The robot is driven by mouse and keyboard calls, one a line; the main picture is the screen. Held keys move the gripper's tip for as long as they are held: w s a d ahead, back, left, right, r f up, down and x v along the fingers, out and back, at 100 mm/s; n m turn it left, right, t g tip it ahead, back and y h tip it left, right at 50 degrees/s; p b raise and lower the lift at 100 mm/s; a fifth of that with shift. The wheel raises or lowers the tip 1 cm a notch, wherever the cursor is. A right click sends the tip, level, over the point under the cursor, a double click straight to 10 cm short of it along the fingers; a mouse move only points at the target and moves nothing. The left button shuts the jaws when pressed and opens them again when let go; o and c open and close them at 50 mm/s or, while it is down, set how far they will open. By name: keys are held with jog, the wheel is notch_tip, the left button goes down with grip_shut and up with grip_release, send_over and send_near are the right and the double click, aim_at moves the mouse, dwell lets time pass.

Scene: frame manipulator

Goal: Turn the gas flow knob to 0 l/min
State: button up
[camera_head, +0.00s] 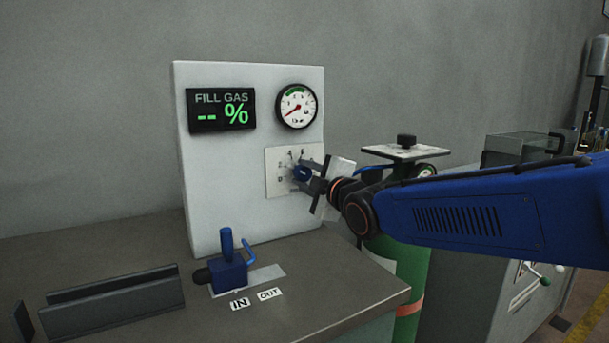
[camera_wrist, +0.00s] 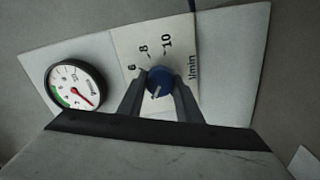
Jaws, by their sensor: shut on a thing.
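The blue gas flow knob (camera_head: 301,173) is on the white scale plate (camera_head: 279,181) on the front of the upright white panel. In the wrist view the knob (camera_wrist: 160,82) has a white pointer mark, and the plate shows 6, 8, 10 and l/min. The mark appears to point away from these numbers, toward the lower left; the exact reading is unclear. My gripper (camera_head: 318,185) reaches the knob from the right. Its two dark fingers (camera_wrist: 160,93) are shut on the knob's sides and hide part of the scale.
A round gauge (camera_head: 297,106) and a "FILL GAS -- %" display (camera_head: 221,110) are on the panel above. A blue lever valve (camera_head: 228,268) stands on the bench by IN and OUT labels. A green cylinder (camera_head: 413,262) stands below my arm.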

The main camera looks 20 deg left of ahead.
jog(key=n, duration=0.5)
jog(key=shift+f+n, duration=0.2)
jog(key=shift+n, duration=0.1)
jog(key=n, duration=0.5)
jog(key=shift+f, duration=0.1)
jog(key=shift+n, duration=0.4)
jog(key=o, duration=1)
jog(key=shift+o, duration=0.2)
jog(key=shift+d, duration=0.1)
jog(key=shift+s+d, duration=0.2)
jog(key=v, duration=1.6)
jog(key=shift+s+d, duration=0.25)
jog(key=shift+s, duration=0.05)
